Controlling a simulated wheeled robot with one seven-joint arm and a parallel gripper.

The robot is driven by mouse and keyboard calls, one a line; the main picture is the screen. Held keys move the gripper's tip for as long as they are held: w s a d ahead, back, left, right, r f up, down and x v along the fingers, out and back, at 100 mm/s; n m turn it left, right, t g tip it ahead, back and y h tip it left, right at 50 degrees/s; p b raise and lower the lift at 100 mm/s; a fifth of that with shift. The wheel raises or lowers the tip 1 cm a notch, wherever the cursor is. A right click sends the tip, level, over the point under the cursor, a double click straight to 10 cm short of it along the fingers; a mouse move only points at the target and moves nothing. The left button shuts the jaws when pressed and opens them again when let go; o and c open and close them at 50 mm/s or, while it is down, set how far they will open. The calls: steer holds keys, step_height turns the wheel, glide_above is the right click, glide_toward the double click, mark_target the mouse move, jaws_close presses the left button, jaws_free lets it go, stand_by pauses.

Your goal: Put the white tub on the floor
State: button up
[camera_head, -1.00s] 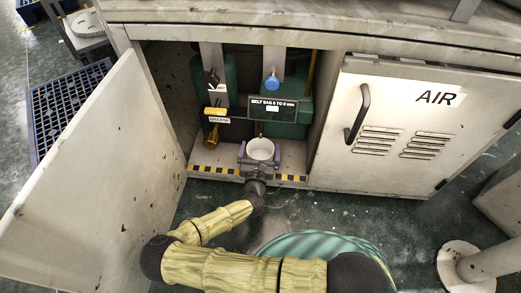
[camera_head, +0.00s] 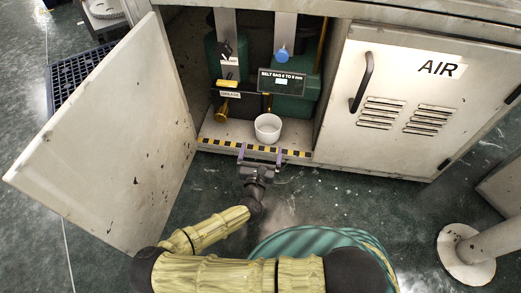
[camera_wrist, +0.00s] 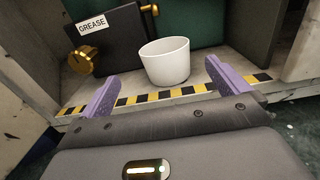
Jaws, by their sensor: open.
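The white tub (camera_head: 268,127) stands upright on the cabinet's bottom shelf (camera_head: 228,131), just behind the black-and-yellow striped edge. It also shows in the wrist view (camera_wrist: 166,62), beyond my fingertips. My gripper (camera_head: 260,155) is at the front edge of the shelf, a little in front of the tub. In the wrist view the two purple fingers of my gripper (camera_wrist: 160,85) are spread wide with nothing between them. The tub is apart from the fingers. The dark green floor (camera_head: 330,205) is below and in front of the cabinet.
The left cabinet door (camera_head: 110,140) stands open beside my arm. The AIR door (camera_head: 405,100) is shut. A post base (camera_head: 466,255) and a teal striped round thing (camera_head: 320,240) are on the floor.

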steer(key=shift+w+d, duration=0.1)
steer(key=shift+d, duration=0.25)
stand_by(0.3)
steer(key=s+d+f+m+g+h, duration=0.1)
steer(key=s+d+f+m+g, duration=0.2)
steer(key=m+g, duration=0.45)
steer(key=s+d+f+m+g+h, duration=0.1)
steer(key=s+d+m+g, duration=0.35)
steer(key=m, duration=0.65)
steer(key=s+d+r+m+g+y, duration=0.1)
steer(key=s+r+m, duration=0.1)
steer(key=r+m, duration=0.3)
steer(key=s+d+r+m+g+y, duration=0.1)
steer(key=r+m, duration=0.4)
steer(key=r, duration=0.6)
steer(key=s+d+r+m+g+y, duration=0.1)
steer(key=s+d+r+m+y, duration=0.1)
steer(key=s+r+m, duration=0.3)
step_height(320, 180, up, 3)
steer(key=shift+d+f+y, duration=0.1)
steer(key=shift+d+y, duration=0.25)
steer(key=shift+y, duration=0.35)
